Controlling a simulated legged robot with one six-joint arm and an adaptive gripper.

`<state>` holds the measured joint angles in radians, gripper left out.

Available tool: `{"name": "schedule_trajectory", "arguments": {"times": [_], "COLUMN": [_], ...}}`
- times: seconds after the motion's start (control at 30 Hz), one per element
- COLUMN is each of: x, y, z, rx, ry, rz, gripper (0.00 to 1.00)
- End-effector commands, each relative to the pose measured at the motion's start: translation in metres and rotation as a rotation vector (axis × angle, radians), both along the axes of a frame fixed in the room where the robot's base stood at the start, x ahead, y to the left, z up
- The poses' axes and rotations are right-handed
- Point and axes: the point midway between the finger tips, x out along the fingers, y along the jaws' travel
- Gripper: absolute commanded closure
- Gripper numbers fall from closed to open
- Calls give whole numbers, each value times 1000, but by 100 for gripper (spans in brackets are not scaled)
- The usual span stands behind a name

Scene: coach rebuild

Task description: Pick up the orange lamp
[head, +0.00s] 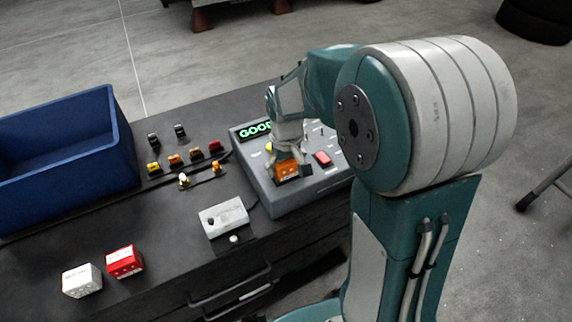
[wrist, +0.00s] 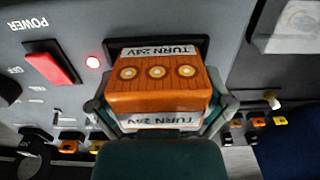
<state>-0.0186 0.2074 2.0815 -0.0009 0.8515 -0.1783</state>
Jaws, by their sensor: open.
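The orange lamp (head: 287,170) is a block with white labels reading "TURN 24V" on the grey test box (head: 267,197). In the wrist view, the lamp (wrist: 158,85) shows three round marks on its orange face. A dark recess shows at its far edge; how deep it sits there is hidden. My gripper (head: 288,152) is over the lamp from above. In the wrist view, the fingers of my gripper (wrist: 162,108) are open, one on each side of the lamp. I cannot tell whether they touch it.
The test box has a lit green "GOOD" display (head: 255,130) and a red switch (head: 322,158). A blue bin (head: 115,165) stands at left. A white block (head: 82,281) and red block (head: 125,262) sit at the front left.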

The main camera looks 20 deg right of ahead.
Motion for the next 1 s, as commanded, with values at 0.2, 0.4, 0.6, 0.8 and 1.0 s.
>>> {"name": "schedule_trajectory", "arguments": {"times": [0.2,0.4,0.6,0.8,1.0], "x": [0,-1,-1,-1,-10], "y": [0,0,0,0,0], "z": [0,0,-1,12,43], "rx": [0,0,0,0,0], "ry": [0,2,4,3,-1], "rz": [0,0,0,0,0], "gripper": [60,66,66,66,66]}}
